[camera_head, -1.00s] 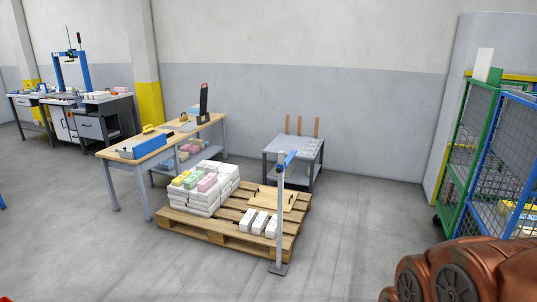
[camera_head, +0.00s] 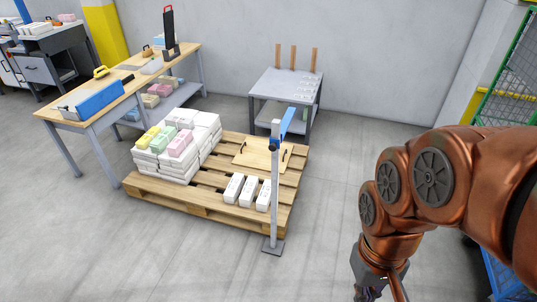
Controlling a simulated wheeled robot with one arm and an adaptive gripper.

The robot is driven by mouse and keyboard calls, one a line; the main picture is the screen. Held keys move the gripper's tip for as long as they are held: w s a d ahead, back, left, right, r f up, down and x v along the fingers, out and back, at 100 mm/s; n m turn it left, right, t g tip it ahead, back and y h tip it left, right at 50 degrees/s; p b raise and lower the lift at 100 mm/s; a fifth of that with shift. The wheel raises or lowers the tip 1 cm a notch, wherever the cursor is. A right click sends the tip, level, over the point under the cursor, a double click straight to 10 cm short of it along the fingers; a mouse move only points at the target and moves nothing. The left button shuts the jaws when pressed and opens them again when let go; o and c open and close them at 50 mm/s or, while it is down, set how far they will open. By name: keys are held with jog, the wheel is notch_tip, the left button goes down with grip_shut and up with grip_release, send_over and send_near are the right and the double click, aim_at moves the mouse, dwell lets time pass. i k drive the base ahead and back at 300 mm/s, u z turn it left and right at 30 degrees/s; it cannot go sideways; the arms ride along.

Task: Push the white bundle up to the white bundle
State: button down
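Three separate white bundles lie in a row on the front right of the wooden pallet: a left one (camera_head: 233,188), a middle one (camera_head: 248,191) and a right one (camera_head: 263,195). Narrow gaps show between them. A stack of white bundles (camera_head: 165,167) stands on the pallet's left, with yellow, green and pink bundles on top. The frames do not show which white bundles are meant. My gripper (camera_head: 378,290) is at the bottom edge of the picture, right of the pallet and apart from all bundles. Its fingers are cut off, so its opening is hidden.
The pallet (camera_head: 205,203) lies on open floor. A grey post with a blue top (camera_head: 274,200) stands at its front right edge. A board with handles (camera_head: 262,154) lies on the pallet. A grey table (camera_head: 288,93) stands behind, a wooden workbench (camera_head: 128,85) at left, mesh cages (camera_head: 505,85) at right.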

aim_at(263, 200)
jog(key=i, duration=0.9)
jog(key=u, duration=1.5)
jog(key=i, duration=2.5)
jog(key=z, duration=2)
